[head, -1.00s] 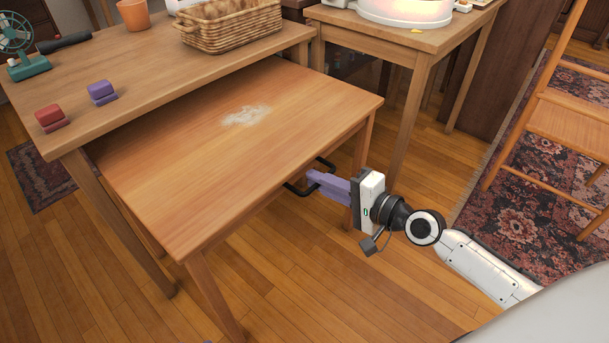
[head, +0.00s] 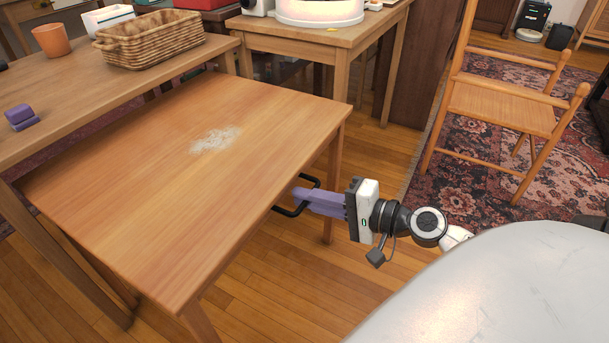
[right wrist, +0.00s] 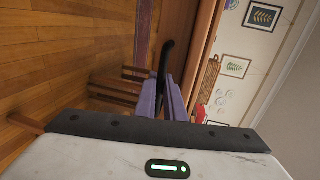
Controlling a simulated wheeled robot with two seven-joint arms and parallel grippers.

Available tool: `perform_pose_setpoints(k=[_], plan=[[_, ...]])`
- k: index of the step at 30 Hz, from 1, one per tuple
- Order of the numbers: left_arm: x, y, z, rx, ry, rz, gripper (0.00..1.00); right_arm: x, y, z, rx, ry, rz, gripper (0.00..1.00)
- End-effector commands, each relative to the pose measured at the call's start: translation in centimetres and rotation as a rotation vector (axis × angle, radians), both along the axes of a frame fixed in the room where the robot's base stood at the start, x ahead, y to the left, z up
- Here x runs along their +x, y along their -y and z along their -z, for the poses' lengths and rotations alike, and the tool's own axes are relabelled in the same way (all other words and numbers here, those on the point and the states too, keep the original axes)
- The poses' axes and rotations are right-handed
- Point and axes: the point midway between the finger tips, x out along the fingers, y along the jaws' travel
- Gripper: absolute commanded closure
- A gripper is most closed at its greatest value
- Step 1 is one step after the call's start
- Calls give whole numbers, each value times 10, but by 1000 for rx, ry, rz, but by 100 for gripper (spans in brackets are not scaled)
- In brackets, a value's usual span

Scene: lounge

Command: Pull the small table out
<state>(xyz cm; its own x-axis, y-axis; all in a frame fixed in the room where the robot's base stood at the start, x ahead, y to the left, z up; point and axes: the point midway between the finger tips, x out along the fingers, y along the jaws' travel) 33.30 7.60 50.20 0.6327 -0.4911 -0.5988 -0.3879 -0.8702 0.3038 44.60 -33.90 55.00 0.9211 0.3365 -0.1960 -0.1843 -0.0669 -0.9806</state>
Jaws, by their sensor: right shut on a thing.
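The small wooden table (head: 230,175) stands partly under a taller wooden table (head: 60,115) in the head view, with much of its top out in the open. A pale dusty patch (head: 215,140) lies on its top. A black bar handle (head: 310,181) is on its near right side. My right gripper (head: 308,198), with purple fingers, is shut on this handle. In the right wrist view the purple fingers (right wrist: 160,97) close around the dark handle (right wrist: 165,62). My left gripper is in no view.
The taller table carries a wicker basket (head: 150,40), an orange cup (head: 51,40) and a purple block (head: 20,117). A side table (head: 325,31) stands behind. A wooden chair (head: 500,108) stands on a patterned rug (head: 480,165) at right. Bare floor (head: 300,290) lies in front.

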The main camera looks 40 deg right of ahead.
Motion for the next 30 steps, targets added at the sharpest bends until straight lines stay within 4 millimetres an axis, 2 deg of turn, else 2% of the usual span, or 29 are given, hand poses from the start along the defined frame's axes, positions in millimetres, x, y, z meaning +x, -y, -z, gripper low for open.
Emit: perform_pose_setpoints(k=[2, 3, 5, 6, 17, 30], plan=[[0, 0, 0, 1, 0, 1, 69, 1, 1, -1, 0, 2, 2, 100], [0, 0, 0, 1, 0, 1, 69, 1, 1, -1, 0, 2, 3, 84], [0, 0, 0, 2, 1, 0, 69, 1, 1, 0, 0, 2, 3, 74], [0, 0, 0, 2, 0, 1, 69, 1, 1, 0, 0, 2, 3, 72], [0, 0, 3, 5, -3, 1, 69, -5, 2, 0, 1, -1, 2, 72], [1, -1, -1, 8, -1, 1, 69, -77, 30, -17, 2, -1, 8, 72]])
